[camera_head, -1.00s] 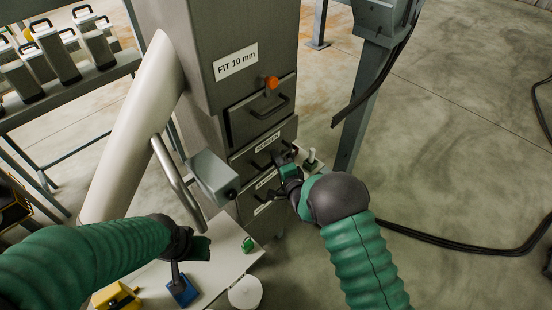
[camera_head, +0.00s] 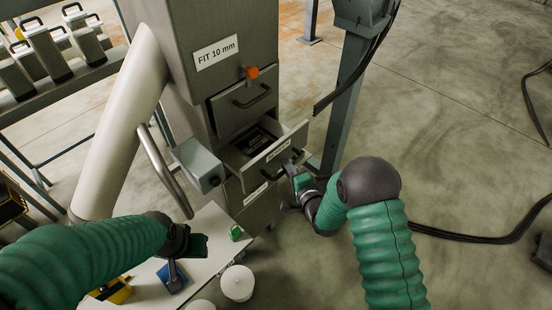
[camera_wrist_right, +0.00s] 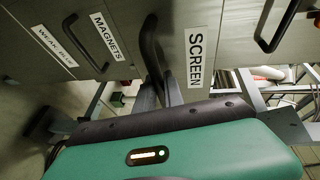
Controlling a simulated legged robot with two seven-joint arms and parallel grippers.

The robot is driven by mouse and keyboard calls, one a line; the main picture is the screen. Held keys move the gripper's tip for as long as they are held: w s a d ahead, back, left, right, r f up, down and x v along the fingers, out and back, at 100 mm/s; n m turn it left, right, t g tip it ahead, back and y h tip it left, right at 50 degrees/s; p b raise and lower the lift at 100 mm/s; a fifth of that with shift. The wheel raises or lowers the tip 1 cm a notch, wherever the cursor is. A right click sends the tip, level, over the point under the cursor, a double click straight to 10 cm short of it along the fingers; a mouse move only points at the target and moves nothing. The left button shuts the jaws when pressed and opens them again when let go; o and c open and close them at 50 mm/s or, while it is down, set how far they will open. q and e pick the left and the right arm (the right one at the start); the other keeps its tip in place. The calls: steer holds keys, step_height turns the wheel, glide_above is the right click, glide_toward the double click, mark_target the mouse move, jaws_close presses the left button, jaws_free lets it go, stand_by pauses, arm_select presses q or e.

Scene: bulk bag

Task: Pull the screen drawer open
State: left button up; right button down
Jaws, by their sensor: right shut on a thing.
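The screen drawer (camera_head: 268,158) stands pulled out from the grey cabinet in the head view, with its dark inside showing from above. Its front with the SCREEN label (camera_wrist_right: 195,57) fills the middle of the right wrist view. My right gripper (camera_head: 293,170) is at the drawer's front, shut on the black handle (camera_wrist_right: 152,45). The fingertips are partly hidden in the head view. My left gripper (camera_head: 190,246) is at the lower left, above the white table, by a blue object (camera_head: 172,277). I cannot tell how far its jaws are apart.
The MAGNETS label (camera_wrist_right: 108,36) marks a neighbouring drawer. A grey box (camera_head: 198,165) and a pale pipe (camera_head: 118,125) stand left. A steel post (camera_head: 345,100) is close behind the drawer.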

steer(key=s+d, duration=0.9)
steer(key=shift+d, duration=0.35)
steer(key=shift+w+a+r, duration=0.1)
steer(key=shift+w+a, duration=0.05)
steer(key=c, duration=1.7)
jaws_free()
steer(key=shift+o, duration=1.2)
